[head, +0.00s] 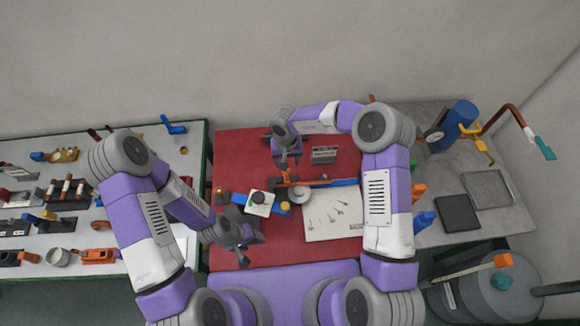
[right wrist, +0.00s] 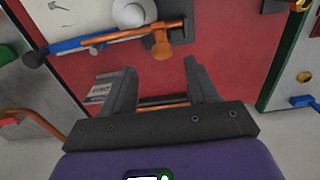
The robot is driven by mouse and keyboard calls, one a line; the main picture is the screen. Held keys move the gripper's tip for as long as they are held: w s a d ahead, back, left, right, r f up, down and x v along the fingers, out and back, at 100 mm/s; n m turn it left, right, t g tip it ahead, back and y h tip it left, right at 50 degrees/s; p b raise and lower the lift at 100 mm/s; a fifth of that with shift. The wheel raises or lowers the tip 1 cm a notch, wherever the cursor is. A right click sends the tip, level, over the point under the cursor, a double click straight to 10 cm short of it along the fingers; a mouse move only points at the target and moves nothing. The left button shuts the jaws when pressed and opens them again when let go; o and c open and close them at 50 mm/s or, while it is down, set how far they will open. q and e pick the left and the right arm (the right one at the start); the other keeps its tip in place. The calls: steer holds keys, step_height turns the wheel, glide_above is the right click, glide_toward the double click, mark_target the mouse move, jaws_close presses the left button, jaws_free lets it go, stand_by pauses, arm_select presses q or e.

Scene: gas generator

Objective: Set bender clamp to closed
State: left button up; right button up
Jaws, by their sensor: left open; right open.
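A bender with a round grey disc (head: 299,195), a blue bar (head: 340,183) and an orange part (head: 287,175) lies on the red table. In the right wrist view the orange part (right wrist: 162,45) stands up at one end of an orange bar, near the pale disc (right wrist: 128,13). I cannot tell which piece is the clamp or how it is set. My right gripper (head: 288,163) is just behind the orange part; its open, empty fingers (right wrist: 160,75) point toward it, apart from it. My left gripper (head: 243,255) is open and empty at the table's front left.
A white block with a black knob (head: 259,201) stands left of the bender. A drawing sheet (head: 333,217) lies at its right front, and a small dark labelled box (head: 324,155) stands behind. Side tables (head: 60,230) hold tools. The red table's back left (head: 240,150) is free.

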mark_target(286, 174)
steer(key=f, duration=0.5)
steer(key=shift+w+a+f, duration=0.15)
steer(key=shift+w+f, duration=0.1)
steer(key=shift+f, duration=0.05)
steer(key=shift+s+f, duration=0.1)
steer(key=shift+f, duration=0.7)
steer(key=shift+c, duration=0.4)
jaws_close()
